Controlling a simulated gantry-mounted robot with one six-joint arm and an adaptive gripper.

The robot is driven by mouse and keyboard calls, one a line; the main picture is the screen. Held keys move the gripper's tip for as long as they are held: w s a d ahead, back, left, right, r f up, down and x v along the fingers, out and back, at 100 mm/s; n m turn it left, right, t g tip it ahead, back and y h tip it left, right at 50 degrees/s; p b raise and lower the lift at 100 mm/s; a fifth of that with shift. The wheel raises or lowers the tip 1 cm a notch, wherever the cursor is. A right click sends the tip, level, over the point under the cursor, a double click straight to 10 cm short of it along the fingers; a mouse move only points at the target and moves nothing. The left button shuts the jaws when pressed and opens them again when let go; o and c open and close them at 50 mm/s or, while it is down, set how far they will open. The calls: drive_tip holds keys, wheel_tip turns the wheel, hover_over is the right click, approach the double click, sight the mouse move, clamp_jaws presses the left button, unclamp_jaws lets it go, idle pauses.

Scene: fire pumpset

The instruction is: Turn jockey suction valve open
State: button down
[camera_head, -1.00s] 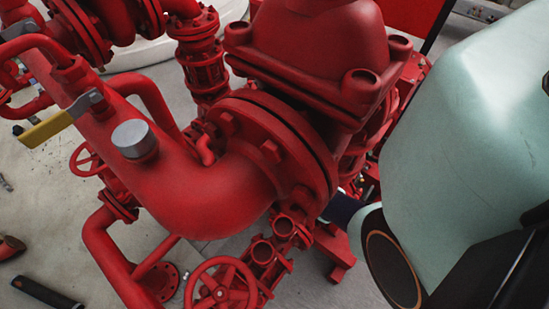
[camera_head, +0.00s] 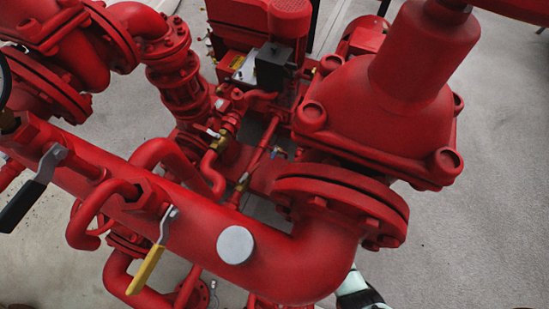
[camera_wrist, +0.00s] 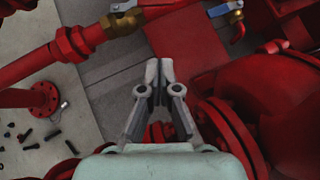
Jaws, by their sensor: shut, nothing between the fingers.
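My gripper (camera_wrist: 159,82) is in the lower middle of the wrist view, its grey fingertips together and empty. A brass valve (camera_wrist: 123,20) on a red pipe is ahead of the fingertips, apart from them, its grey handle cut by the top edge. A second brass valve with a blue lever (camera_wrist: 224,8) is at upper right. In the head view, one valve lever is yellow (camera_head: 146,269) and another is black (camera_head: 22,204). A small brass valve (camera_head: 228,125) sits among pipes behind the manifold. I cannot tell which is the jockey suction valve.
A thick red manifold pipe (camera_head: 190,215) and a large flanged housing (camera_head: 385,120) crowd the head view. In the wrist view, a red flange (camera_wrist: 228,130) is close right of my fingers. Loose dark bolts (camera_wrist: 52,135) lie on the floor at left.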

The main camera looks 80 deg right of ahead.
sight(250, 172)
drive_tip(key=w+d+r+b+x, duration=0.1)
drive_tip(key=r+b+x, duration=0.1)
drive_tip(key=b+x, duration=0.7)
drive_tip(key=x, duration=0.4)
drive_tip(key=shift+w, duration=0.3)
